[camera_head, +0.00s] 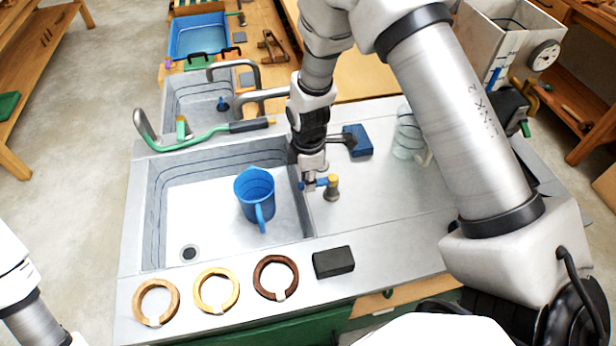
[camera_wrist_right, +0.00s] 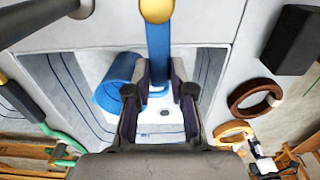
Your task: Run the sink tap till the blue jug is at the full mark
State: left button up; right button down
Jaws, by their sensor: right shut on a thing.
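The blue jug (camera_head: 254,188) stands upright in the sink basin (camera_head: 190,215), its handle toward the front. Its full mark and water level cannot be made out. It also shows in the right wrist view (camera_wrist_right: 118,84), left of my fingers. A blue lever (camera_wrist_right: 159,45) with a yellow knob (camera_wrist_right: 157,9) lies between the fingers of my right gripper (camera_wrist_right: 160,92), which is shut on it. In the head view the right gripper (camera_head: 309,182) is at the basin's right edge, beside a yellow-topped post (camera_head: 332,190). Of my left arm, only links show; its gripper is out of view.
Grey pipes (camera_head: 262,95) reach over the sink's back. Several rings (camera_head: 217,290) and a black block (camera_head: 333,262) line the front edge.

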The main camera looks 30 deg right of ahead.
jog(key=shift+s, duration=0.1)
jog(key=s+n, duration=0.1)
jog(key=n, duration=0.1)
jog(key=s+n, duration=0.1)
jog(key=n, duration=0.1)
jog(key=shift+s+d+n, duration=0.1)
jog(key=shift+s+n, duration=0.35)
jog(key=shift+n, duration=0.45)
jog(key=shift+s+d+n, duration=0.1)
jog(key=shift+s+n, duration=0.35)
jog(key=shift+n, duration=0.45)
jog(key=shift+f, duration=0.1)
jog(key=c, duration=1)
grip_release()
notch_tip(320, 180, up, 12)
